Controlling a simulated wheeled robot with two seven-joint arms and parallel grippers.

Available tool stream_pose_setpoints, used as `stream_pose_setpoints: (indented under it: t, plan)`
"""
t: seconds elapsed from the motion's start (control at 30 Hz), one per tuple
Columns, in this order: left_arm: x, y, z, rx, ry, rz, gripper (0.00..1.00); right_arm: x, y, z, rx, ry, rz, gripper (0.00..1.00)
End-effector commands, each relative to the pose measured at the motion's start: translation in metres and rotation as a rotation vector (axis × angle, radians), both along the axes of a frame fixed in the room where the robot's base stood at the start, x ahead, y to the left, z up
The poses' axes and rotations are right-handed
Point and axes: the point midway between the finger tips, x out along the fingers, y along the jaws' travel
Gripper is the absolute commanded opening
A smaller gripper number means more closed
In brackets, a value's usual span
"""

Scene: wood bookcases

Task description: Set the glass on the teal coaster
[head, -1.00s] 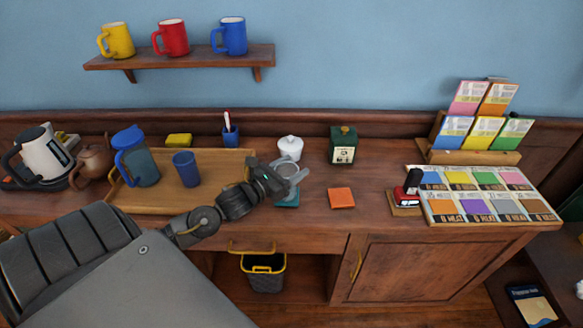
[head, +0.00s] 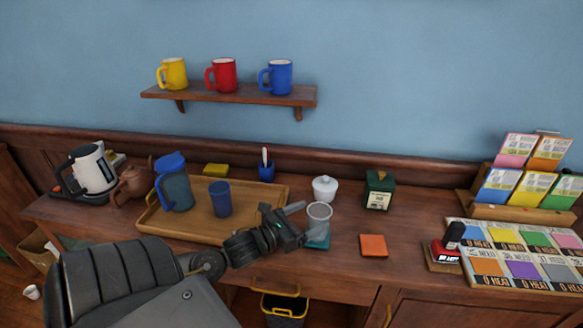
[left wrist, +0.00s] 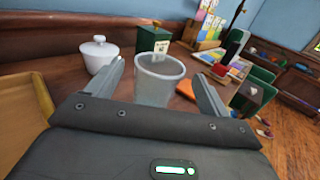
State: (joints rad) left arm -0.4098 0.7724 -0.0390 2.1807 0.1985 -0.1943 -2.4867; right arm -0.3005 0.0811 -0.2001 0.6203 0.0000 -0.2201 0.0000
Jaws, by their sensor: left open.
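The clear grey glass (head: 319,217) stands upright over the teal coaster (head: 317,243) on the wooden counter, right of the tray. Teal shows around the front of its base, so it appears to rest on the coaster. My left gripper (head: 297,223) is open just left of the glass. In the left wrist view the glass (left wrist: 158,88) shows between and beyond the two spread fingers, with gaps on both sides. The coaster is hidden in that view. My right gripper is not in view.
A wooden tray (head: 273,198) with a blue pitcher (head: 178,191) and blue tumbler (head: 220,199) lies to the left. A white lidded pot (head: 325,190) and green tin (head: 379,190) stand behind the glass. An orange coaster (head: 373,245) lies to the right, with clear counter around it.

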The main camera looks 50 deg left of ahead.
Motion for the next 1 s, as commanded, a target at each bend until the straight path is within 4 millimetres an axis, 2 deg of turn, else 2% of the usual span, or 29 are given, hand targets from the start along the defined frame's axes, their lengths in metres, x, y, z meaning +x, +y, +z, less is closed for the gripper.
stream_pose_setpoints:
  t: [0.03,0.2,0.4,1.0]
  plan:
    - [-0.011,0.001,-0.003,0.0,0.003,0.0,0.8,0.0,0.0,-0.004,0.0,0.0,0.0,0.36]
    - [-0.038,0.006,-0.002,0.0,0.002,-0.001,0.8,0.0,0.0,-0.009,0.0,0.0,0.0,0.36]
    - [-0.056,0.009,-0.001,-0.001,0.0,-0.001,0.8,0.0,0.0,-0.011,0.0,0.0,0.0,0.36]
    - [-0.062,0.01,0.001,0.0,-0.001,0.0,0.8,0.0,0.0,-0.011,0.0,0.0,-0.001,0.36]
